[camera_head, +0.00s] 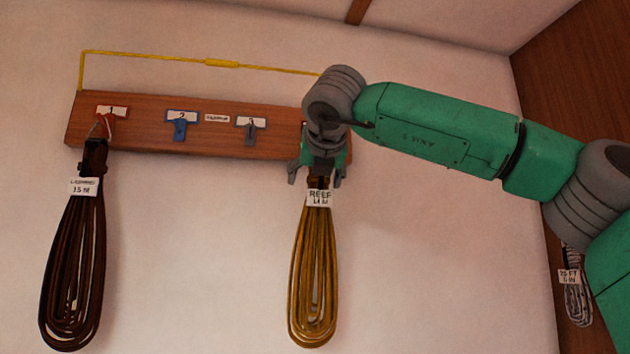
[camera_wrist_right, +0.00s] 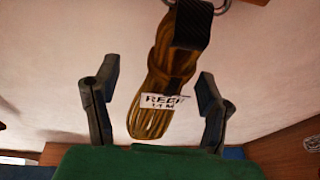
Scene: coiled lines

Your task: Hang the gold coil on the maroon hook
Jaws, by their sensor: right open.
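The gold coil (camera_head: 313,270) hangs straight down below the right end of the wooden board, with a white REEF tag near its top. My right gripper (camera_head: 315,176) is in front of the coil's top, with its fingers spread on either side. In the right wrist view the coil (camera_wrist_right: 165,75) and its dark strap pass between the open fingers (camera_wrist_right: 158,74), with a gap on both sides. A metal ring (camera_wrist_right: 222,4) shows at the strap's top. The board spot behind my gripper is hidden, apart from a small red edge, so I cannot tell that hook's colour or whether it bears the coil.
The wooden board (camera_head: 215,147) carries a blue hook (camera_head: 180,130) and a grey hook (camera_head: 250,132), both empty. A dark brown coil (camera_head: 72,270) hangs at the red-framed place 1. A yellow line (camera_head: 150,57) runs above the board. A grey coil (camera_head: 577,300) hangs at right.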

